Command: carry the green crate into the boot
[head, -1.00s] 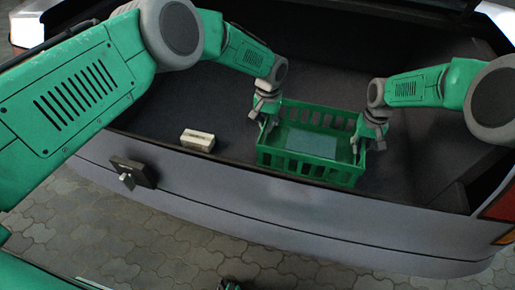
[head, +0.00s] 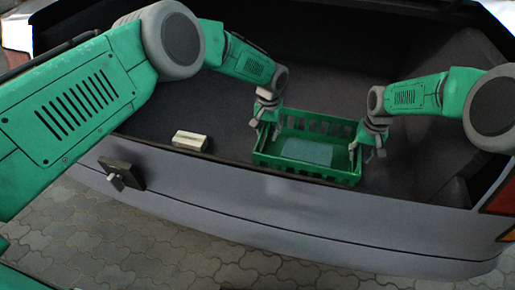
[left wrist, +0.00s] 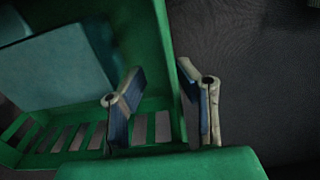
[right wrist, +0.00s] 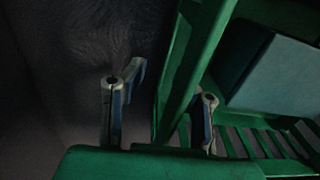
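The green crate (head: 262,161) sits inside the car boot (head: 222,95), just behind its rear sill, and looks about level. A flat blue-grey block (head: 308,152) lies in the crate. My left gripper (head: 266,122) is at the crate's left side. In the left wrist view its fingers (left wrist: 162,105) are spread, one on each side of the crate wall, with gaps visible. My right gripper (head: 369,150) is at the right side. In the right wrist view its fingers (right wrist: 160,110) are also spread, straddling the wall. The crate's underside is hidden.
A small cream box (head: 190,140) lies in the boot left of the crate. The boot sill (head: 240,187) runs along the front, with a dark latch (head: 122,174) on its left. Boot floor is free between the box and the crate.

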